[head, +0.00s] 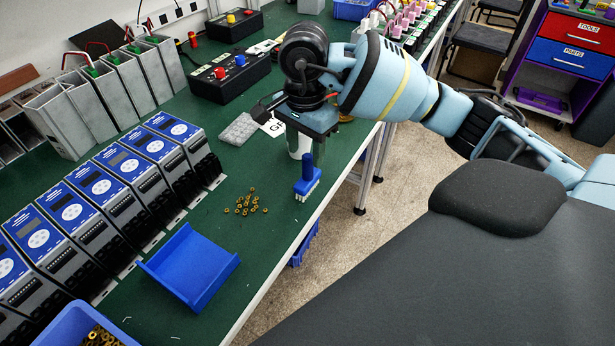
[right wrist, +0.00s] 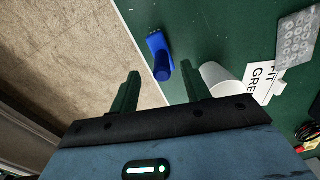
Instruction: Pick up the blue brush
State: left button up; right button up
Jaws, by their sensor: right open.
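The blue brush (head: 308,178) stands upright on the green table near its right edge, handle up and pale bristles down. In the right wrist view the brush (right wrist: 160,55) lies ahead of the fingers, between their lines and closer to the right one. My right gripper (head: 306,148) is open and empty, behind and above the brush in the head view. Its two green fingers (right wrist: 158,84) also show in the right wrist view, apart from the brush. My left gripper is not in view.
A white cup (head: 298,146) stands just behind the brush, by the right gripper. Brass nuts (head: 246,203) lie scattered to the left. A blue dustpan-like tray (head: 190,266) is nearer. Blue-faced soft starters (head: 110,205) line the left. A white card (right wrist: 262,80) lies beyond the cup.

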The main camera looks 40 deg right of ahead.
aim_at(307, 156)
jog(key=shift+w+d+f, duration=0.1)
jog(key=shift+d+f, duration=0.1)
jog(key=shift+f, duration=1.1)
jog(key=shift+w+d+f, duration=0.1)
jog(key=shift+d+f, duration=0.05)
jog(key=shift+f, duration=1.15)
jog(key=shift+c, duration=0.4)
grip_shut()
